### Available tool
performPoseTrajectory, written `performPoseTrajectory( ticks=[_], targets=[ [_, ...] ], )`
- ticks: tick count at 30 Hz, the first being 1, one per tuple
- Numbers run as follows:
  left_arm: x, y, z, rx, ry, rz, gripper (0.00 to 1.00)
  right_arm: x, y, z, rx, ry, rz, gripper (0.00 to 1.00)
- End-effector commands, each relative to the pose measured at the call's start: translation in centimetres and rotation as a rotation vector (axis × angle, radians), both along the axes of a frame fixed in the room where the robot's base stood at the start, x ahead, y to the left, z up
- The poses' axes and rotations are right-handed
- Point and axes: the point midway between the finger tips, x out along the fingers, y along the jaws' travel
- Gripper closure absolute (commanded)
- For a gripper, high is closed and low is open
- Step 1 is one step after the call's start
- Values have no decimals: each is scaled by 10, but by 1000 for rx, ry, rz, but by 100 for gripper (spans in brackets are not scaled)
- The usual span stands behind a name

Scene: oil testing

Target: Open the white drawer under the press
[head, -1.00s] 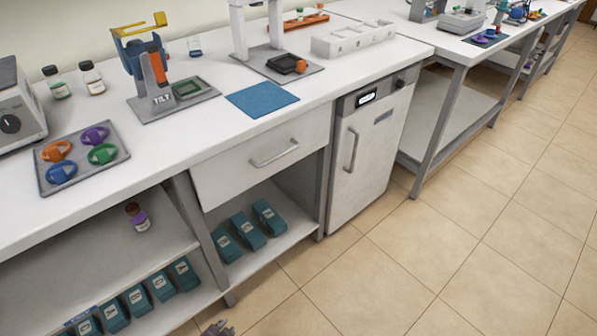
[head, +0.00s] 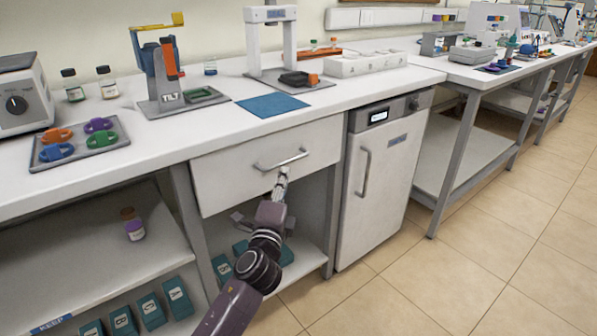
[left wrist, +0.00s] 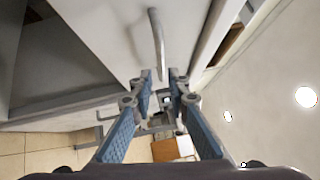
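The white drawer (head: 262,172) sits under the worktop and looks closed, its front flush with the frame. Its metal bar handle (head: 281,160) runs across the front and also shows in the left wrist view (left wrist: 156,38). My left gripper (head: 283,174) is right at the handle, just below its right part in the head view. In the left wrist view, its blue-padded fingers (left wrist: 162,76) stand apart with the handle's near end close to the gap between the tips. I cannot tell whether they touch it. A white upright frame, likely the press (head: 272,45), stands on the worktop above.
A white cabinet (head: 376,180) with its own vertical handle stands right of the drawer. An open shelf below the drawer holds teal boxes (head: 222,268). The worktop carries a TILT stand (head: 165,85), a blue mat (head: 272,105) and a ring tray (head: 80,147). The floor (head: 440,285) is clear.

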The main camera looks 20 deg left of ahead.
Motion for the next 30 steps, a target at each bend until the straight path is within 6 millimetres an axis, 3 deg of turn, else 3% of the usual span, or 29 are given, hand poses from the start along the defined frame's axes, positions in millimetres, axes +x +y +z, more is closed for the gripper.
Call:
performPoseTrajectory(
  ticks=[16, 30],
  targets=[
    [66, 7, 9, 0, -3, 1, 84, 0, 0, -11, 0, -1, 0, 60],
    [76, 9, 12, -1, -2, 1, 86, 0, 0, -13, 0, 0, 0, 60]
  ],
)
